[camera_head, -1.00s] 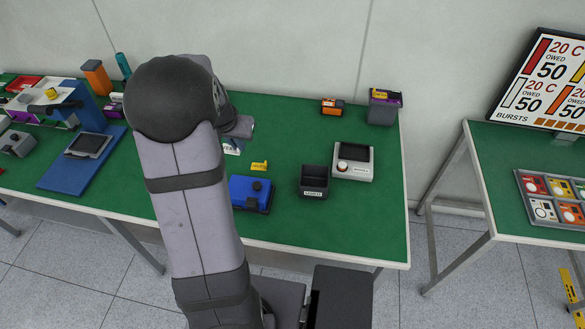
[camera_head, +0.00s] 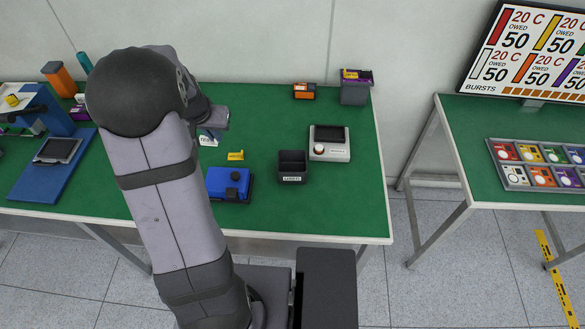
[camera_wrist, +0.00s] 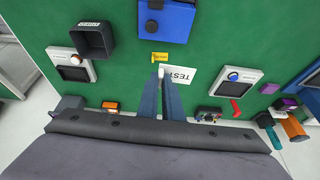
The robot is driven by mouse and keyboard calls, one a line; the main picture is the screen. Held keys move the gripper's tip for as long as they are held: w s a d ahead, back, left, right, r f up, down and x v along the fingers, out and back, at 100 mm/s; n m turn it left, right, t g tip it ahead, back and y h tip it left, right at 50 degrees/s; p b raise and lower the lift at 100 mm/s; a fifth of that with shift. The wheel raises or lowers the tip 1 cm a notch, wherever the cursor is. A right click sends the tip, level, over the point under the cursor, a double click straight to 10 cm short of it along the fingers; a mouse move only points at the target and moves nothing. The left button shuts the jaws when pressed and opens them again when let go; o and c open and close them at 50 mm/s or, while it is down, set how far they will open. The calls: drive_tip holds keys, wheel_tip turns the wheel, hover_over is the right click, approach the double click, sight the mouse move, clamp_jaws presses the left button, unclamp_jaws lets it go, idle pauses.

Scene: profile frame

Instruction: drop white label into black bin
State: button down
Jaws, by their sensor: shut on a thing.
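My gripper (camera_wrist: 164,78) is shut on a small white label (camera_wrist: 161,71), which shows between the fingertips in the wrist view. It hangs over the green table beside a white card marked TEST (camera_wrist: 180,77); I cannot tell how high. In the head view my wrist hides the fingertips and the held label, and the TEST card (camera_head: 208,138) shows just below it. The open black bin (camera_head: 291,167) stands on the table to the right of my gripper, with a small white tag on its front. In the wrist view the bin (camera_wrist: 92,40) is at upper left.
A yellow tag (camera_head: 236,155) and a blue box (camera_head: 228,184) lie between my gripper and the bin's side of the table. A white device with a knob (camera_head: 330,144) stands right of the bin. An orange box (camera_head: 304,90) and a grey container (camera_head: 355,92) stand behind.

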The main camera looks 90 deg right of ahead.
drive_tip(key=s+d+f+m+g+b, duration=0.1)
drive_tip(key=s+f+m, duration=0.25)
drive_tip(key=s, duration=0.75)
drive_tip(key=s+d+f+m+g+b, duration=0.1)
drive_tip(key=s+d+f+m, duration=0.3)
drive_tip(key=s, duration=0.7)
drive_tip(key=shift+d+r+n+t, duration=0.35)
drive_tip(key=shift+d+n, duration=0.35)
drive_tip(key=shift+n, duration=0.55)
drive_tip(key=shift+d+r+n+t, duration=0.35)
drive_tip(key=shift+d+n, duration=0.35)
drive_tip(key=shift+n, duration=0.55)
drive_tip(key=shift+d+r+n+t, duration=0.35)
drive_tip(key=shift+d+n, duration=0.35)
drive_tip(key=shift+n, duration=0.55)
wheel_tip(320, 180, down, 6)
drive_tip(key=b, duration=0.4)
